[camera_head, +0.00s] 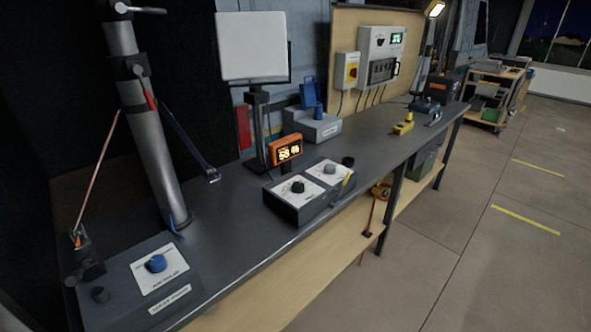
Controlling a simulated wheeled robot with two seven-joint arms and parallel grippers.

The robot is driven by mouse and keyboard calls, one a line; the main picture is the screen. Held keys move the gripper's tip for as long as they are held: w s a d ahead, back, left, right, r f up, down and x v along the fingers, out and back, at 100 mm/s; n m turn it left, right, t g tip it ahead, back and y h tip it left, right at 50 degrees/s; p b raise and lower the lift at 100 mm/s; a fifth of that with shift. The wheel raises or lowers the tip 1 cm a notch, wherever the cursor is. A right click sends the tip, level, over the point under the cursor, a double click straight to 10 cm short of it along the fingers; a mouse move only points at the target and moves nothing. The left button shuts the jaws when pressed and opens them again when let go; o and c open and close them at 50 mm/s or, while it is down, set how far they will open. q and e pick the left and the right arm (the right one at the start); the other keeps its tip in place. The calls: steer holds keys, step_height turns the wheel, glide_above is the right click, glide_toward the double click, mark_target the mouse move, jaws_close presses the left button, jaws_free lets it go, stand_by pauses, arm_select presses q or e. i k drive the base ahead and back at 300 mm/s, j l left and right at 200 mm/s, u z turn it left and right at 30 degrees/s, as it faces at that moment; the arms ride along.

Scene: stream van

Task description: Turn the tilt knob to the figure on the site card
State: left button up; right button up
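A dark control box (287,213) on the bench has two white plates, one with a black knob (298,187) and one with a grey knob (330,168). Their labels are too small to read, so I cannot tell which is the tilt knob. An orange-framed display (286,150) behind the box shows lit digits, perhaps 58 and 46. A nearer box at lower left has a blue knob (157,264); its label is also unreadable. A white panel (251,46) on a stand shows no legible writing. I cannot make out a site card. Neither gripper is in view.
A thick grey mast (150,150) rises from the bench at left, with cords beside it. A grey box with a blue part (313,125) stands behind the display. A yellow item (403,125) lies farther along the bench (222,235). The floor at right is open, with a cart (490,90) beyond.

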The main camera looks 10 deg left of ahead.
mark_target(330, 169)
steer(key=i+z, duration=0.35)
steer(key=i+j+z, duration=0.1)
steer(key=z, duration=0.25)
steer(key=i+j, duration=0.05)
steer(key=i, duration=0.05)
